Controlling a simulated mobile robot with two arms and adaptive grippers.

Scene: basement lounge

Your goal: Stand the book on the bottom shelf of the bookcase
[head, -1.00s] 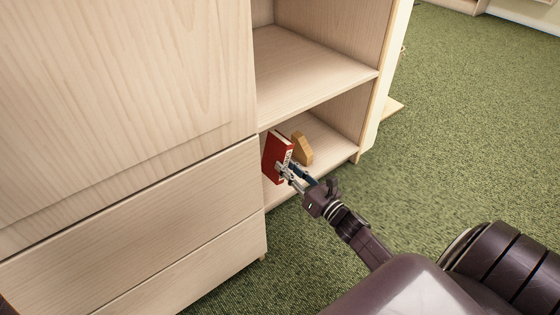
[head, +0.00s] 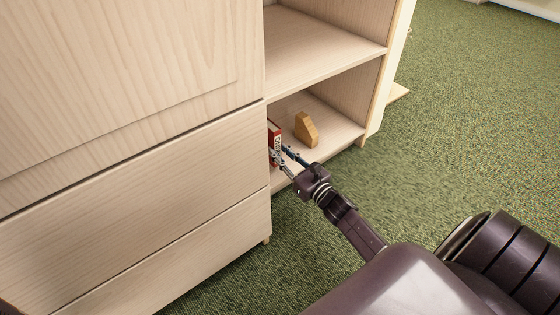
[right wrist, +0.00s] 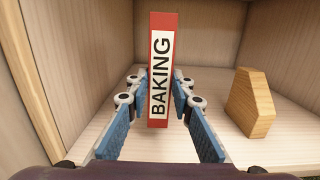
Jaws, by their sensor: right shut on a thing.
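The red book (head: 274,140) is at the left of the bottom shelf (head: 335,131) of the bookcase, partly hidden by the drawer unit's edge in the head view. In the right wrist view the book (right wrist: 160,68) is upright with its spine, lettered BAKING, facing me. My right gripper (head: 282,158) is shut on the book's spine side; its blue-padded fingers (right wrist: 158,102) lie on both sides of it. I cannot tell whether the book's bottom touches the shelf. My left gripper is not in view.
A wooden block with a slanted top (head: 306,130), also in the right wrist view (right wrist: 250,104), stands on the bottom shelf right of the book, with a gap between. The bookcase's side wall is close on the left. Green carpet (head: 440,150) lies clear to the right.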

